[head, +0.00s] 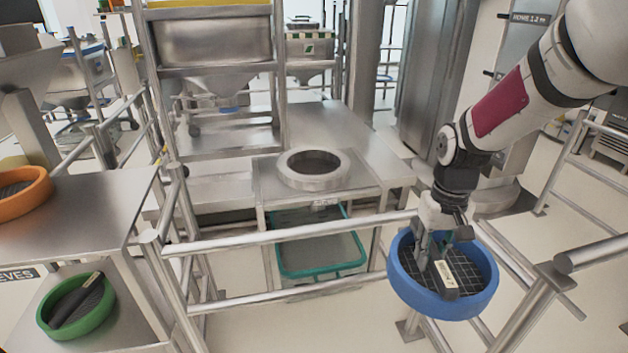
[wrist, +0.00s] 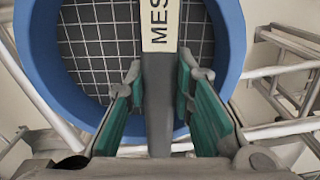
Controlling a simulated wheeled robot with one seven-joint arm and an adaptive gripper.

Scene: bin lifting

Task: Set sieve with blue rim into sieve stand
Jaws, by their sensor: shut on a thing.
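The sieve with blue rim (head: 409,287) hangs from my gripper (head: 434,241) at the right in the head view, near the metal railing. It has a dark mesh and a grey handle bar with a pale label across it. In the wrist view the blue rim (wrist: 234,45) fills the upper part, and my gripper (wrist: 158,88) has its green-padded fingers on either side of the handle bar. The sieve stand (head: 290,182), a round metal ring on a steel table, is in the middle of the head view, left of and beyond the sieve.
Metal rails (head: 290,236) run between me and the stand. A teal-rimmed bin (head: 322,272) sits under the stand's table. At left, a steel shelf (head: 75,215) holds an orange sieve (head: 40,204) above and a green sieve (head: 103,318) below. A steel rack stands behind.

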